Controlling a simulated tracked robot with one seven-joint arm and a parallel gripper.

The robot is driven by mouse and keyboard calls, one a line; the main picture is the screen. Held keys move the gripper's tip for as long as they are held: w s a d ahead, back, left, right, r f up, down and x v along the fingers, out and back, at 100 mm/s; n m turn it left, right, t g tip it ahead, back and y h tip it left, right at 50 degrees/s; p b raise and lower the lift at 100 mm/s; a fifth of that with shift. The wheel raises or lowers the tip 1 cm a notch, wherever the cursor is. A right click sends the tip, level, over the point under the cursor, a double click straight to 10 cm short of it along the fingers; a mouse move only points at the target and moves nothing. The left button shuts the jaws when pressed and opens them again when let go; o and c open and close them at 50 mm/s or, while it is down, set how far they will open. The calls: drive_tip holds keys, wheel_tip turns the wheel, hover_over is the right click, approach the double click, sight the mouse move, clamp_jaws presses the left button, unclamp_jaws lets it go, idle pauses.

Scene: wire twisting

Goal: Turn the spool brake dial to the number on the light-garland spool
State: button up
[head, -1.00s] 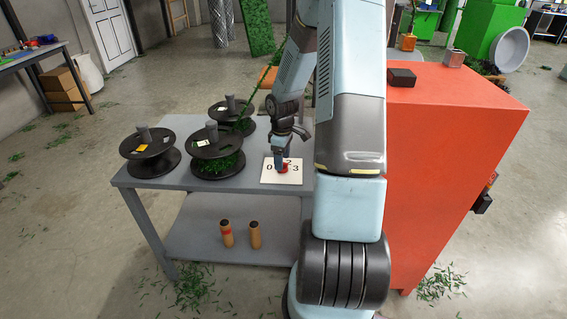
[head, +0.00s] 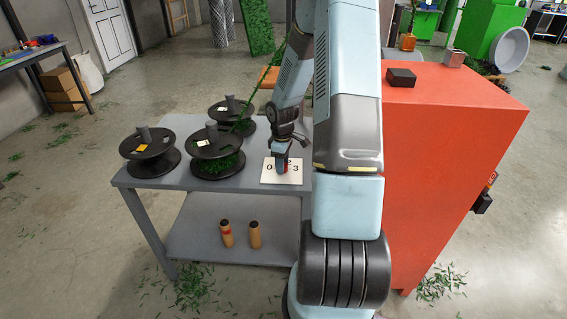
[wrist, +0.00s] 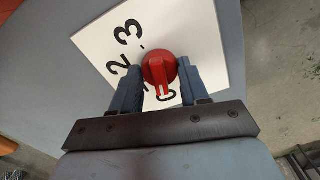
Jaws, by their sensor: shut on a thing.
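The spool brake dial (wrist: 159,68) is a red knob with a raised ridge on a white number plate (wrist: 195,30). In the wrist view the plate shows 3, 2 and 0; a figure between 2 and 0 is partly hidden. The ridge's lower end lies near the 0. My gripper (wrist: 160,82) is shut on the dial, one finger on each side; in the head view my gripper (head: 281,166) stands over the plate. The front spool (head: 214,150) carries green strands and a white label; the back spool (head: 232,112) also has a white label. Their numbers are too small to read.
A black spool (head: 150,150) with a yellow label stands at the left of the grey table (head: 195,120). Two brown cylinders (head: 227,234) stand on the lower shelf. A red-orange cabinet (head: 450,130) is close on the right. A green strand rises from the spools past my arm.

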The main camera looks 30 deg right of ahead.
drive_tip(key=shift+c, duration=1.4)
drive_tip(key=shift+d, duration=0.15)
drive_tip(key=shift+m, duration=0.3)
drive_tip(key=m, duration=0.3)
drive_tip(key=shift+a+m, duration=0.2)
drive_tip(key=shift+m, duration=0.1)
drive_tip(key=m, duration=0.5)
drive_tip(key=shift+m, duration=0.4)
